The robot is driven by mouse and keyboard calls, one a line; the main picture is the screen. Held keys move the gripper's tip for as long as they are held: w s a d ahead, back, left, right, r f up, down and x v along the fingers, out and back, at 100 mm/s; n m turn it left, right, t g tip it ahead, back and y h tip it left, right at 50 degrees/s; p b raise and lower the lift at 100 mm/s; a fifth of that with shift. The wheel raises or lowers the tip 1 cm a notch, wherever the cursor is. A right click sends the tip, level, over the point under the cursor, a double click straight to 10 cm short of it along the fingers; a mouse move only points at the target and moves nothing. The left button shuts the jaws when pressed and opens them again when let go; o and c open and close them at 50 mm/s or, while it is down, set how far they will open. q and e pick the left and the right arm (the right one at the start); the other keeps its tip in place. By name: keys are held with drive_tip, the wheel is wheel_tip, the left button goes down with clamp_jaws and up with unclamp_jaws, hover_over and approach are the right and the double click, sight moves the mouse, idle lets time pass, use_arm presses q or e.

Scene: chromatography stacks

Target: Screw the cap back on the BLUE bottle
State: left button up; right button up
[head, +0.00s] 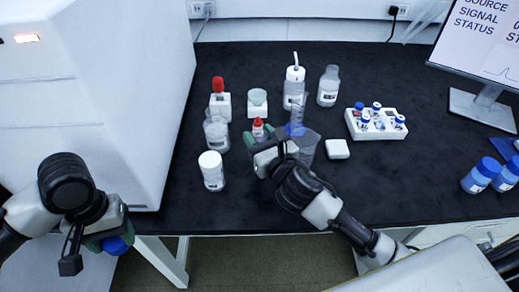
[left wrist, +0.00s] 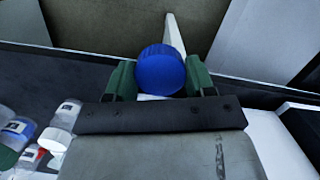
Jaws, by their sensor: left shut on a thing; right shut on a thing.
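My left gripper (head: 112,240) is shut on a blue cap (left wrist: 160,70), held in front of the table's front edge at the left. The cap also shows in the head view (head: 116,245). It sits between the green fingers (left wrist: 161,78); a small pale patch shows just under it. My right gripper (head: 263,137) is over the middle of the table. Its green fingers are around a small red-topped bottle (head: 258,128), whose lower part is hidden by the gripper. I cannot tell which container is the uncapped blue bottle.
A white-capped bottle (head: 212,171) and a clear bottle (head: 216,134) stand left of my right gripper. A beaker (head: 308,148) is close to its right. A white vial rack (head: 376,126), blue-capped bottles (head: 480,175) and a monitor are farther right. The front-middle table is clear.

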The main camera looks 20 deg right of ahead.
use_arm(q)
drive_tip(key=shift+f+b, duration=0.6)
drive_tip(key=shift+f, duration=0.05)
use_arm(e)
drive_tip(key=shift+f, duration=1.85)
use_arm(q)
drive_tip(key=shift+f, duration=0.1)
use_arm(e)
drive_tip(key=shift+f, duration=0.2)
drive_tip(key=o, duration=1.3)
